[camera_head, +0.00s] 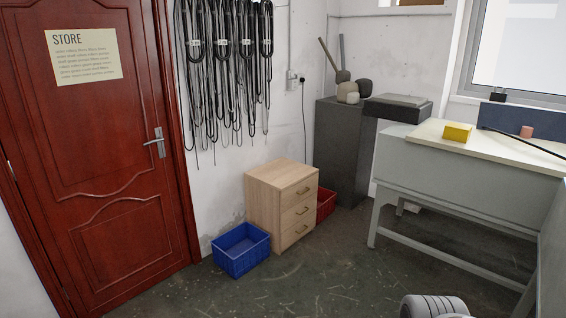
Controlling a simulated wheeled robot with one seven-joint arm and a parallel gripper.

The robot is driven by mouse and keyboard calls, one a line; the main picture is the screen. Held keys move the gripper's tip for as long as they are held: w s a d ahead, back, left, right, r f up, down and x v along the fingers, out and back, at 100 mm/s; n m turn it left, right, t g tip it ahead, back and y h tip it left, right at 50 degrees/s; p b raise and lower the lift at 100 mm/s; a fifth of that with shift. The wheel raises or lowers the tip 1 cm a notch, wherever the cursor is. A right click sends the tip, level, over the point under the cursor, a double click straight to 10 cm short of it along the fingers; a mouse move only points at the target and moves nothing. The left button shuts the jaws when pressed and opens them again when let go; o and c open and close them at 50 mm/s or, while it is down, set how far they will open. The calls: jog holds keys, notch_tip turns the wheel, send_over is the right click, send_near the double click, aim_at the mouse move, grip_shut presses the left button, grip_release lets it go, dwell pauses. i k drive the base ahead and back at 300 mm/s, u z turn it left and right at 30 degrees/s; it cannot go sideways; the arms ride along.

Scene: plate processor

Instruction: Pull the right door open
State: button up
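A dark red panelled door (108,230) stands at the left in the head view, in a red frame (177,130). It looks shut. A paper sign (82,57) reading STORE is fixed to its upper part. A silver lever handle (155,142) sits on a plate near the door's right edge. It is the only door in view, and no second door shows beside it. My gripper is not in view, and nothing touches the handle.
A blue crate (240,249) stands on the floor right of the door, beside a wooden drawer unit (282,205) and a red crate (326,203). Cables (225,70) hang on the wall. A grey workbench (455,195) stands right. Floor before the door and drawers is clear.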

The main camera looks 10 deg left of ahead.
aim_at(81, 93)
jog(key=u, duration=0.2)
jog(key=i, duration=2.55)
jog(key=u, duration=1.35)
jog(key=i, duration=1.25)
jog(key=u, duration=1.55)
jog(key=i, duration=0.65)
jog(key=u, duration=0.35)
